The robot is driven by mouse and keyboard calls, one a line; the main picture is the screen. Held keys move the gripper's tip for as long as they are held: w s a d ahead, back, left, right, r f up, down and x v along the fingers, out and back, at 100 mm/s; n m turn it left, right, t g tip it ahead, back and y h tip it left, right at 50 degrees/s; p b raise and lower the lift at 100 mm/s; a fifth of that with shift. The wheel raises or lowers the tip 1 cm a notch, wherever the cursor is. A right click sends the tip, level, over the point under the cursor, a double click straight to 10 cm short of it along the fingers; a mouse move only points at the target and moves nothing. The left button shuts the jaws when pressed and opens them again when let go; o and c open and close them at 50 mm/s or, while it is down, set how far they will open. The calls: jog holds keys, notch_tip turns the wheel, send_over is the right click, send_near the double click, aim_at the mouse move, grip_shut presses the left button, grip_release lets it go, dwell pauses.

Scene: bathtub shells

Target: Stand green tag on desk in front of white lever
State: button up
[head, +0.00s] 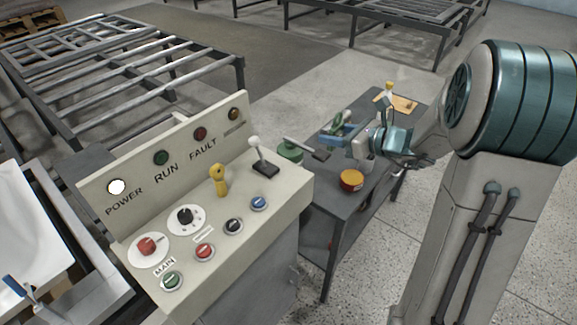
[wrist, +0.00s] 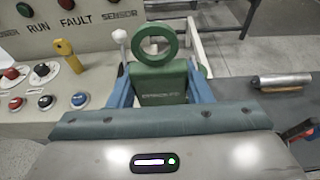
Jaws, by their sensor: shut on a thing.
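My gripper (wrist: 150,92) has blue fingers shut on a green tag (wrist: 158,85), a block with a ring standing up at its far end and print too small to read. In the head view my gripper (head: 337,133) holds the green tag (head: 341,119) in the air above the cart, to the right of the control desk (head: 285,188). The white lever (head: 256,148) stands up from a black base at the desk's right end. In the wrist view the white lever (wrist: 119,37) shows beyond and left of the tag, its lower part hidden by a finger.
The yellow lever (head: 218,180) and several buttons and knobs occupy the desk top. The grey cart (head: 335,215) beside it carries a green round object (head: 290,151), an orange-topped jar (head: 351,181) and a wooden board (head: 403,104). Bare desk surface lies right of the blue button.

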jog(key=a+f, duration=0.2)
jog(key=a, duration=0.1)
jog(key=s+a+f, duration=0.1)
jog(key=a+f, duration=0.1)
jog(key=a, duration=0.2)
jog(key=a+f, duration=0.2)
jog(key=a, duration=0.2)
jog(key=shift+s+a+f+p, duration=0.15)
jog(key=shift+s+f+p, duration=0.15)
jog(key=shift+s+p, duration=0.05)
jog(key=shift+a+f, duration=0.1)
jog(key=shift+f, duration=1.95)
jog(key=shift+f, duration=0.15)
jog(key=o, duration=1)
jog(key=shift+c, duration=0.2)
